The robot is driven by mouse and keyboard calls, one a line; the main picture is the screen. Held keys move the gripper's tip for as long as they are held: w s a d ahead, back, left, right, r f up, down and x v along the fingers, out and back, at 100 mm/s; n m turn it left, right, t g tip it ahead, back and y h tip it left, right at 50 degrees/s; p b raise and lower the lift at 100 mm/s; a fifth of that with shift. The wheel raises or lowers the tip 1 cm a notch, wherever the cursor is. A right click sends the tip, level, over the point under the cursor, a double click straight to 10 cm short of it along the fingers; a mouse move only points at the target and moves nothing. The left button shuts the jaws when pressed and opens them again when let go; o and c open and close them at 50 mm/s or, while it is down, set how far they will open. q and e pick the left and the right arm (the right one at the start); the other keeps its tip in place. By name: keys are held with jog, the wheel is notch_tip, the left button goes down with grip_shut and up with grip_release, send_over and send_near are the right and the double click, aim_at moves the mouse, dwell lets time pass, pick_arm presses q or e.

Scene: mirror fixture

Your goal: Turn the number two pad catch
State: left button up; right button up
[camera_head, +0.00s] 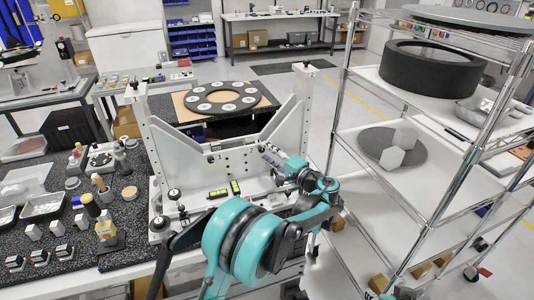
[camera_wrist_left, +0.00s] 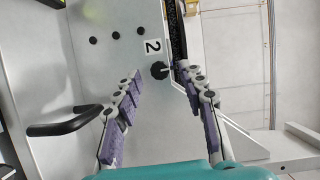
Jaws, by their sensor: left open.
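The number two pad catch (camera_wrist_left: 159,70) is a small black knob on the pale fixture plate, just below a white label (camera_wrist_left: 152,46) marked 2 in the left wrist view. My left gripper (camera_wrist_left: 160,76) is open, its purple-padded fingers on either side of the catch. I cannot tell whether either finger touches it. In the head view the left gripper (camera_head: 267,156) is at the right part of the white mirror fixture (camera_head: 228,161), and the catch cannot be made out there. My right gripper is not in view.
A black handle (camera_wrist_left: 65,126) sticks out left of the fingers in the wrist view. A dark ring with pale discs (camera_head: 222,98) lies behind the fixture. A wire shelf rack (camera_head: 375,205) stands close on the right; a cluttered dark bench (camera_head: 75,262) lies left.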

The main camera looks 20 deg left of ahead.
pick_arm(q)
jog(key=v, duration=1.1)
jog(key=shift+s, duration=0.2)
jog(key=s+a+f+n+g+h, duration=0.1)
jog(key=s+a+f+g+h, duration=0.15)
jog(key=s+a+h, duration=0.7)
jog(key=s+f+n+h, duration=0.2)
jog(key=s+f, duration=0.1)
jog(key=s, duration=0.7)
jog(key=s+d+f+n+h, duration=0.1)
jog(key=s+f+n+h, duration=0.1)
jog(key=s, duration=0.9)
jog(key=shift+d+f+n+h, duration=0.2)
jog(key=shift+f+n+h, duration=0.25)
jog(key=shift+h, duration=0.3)
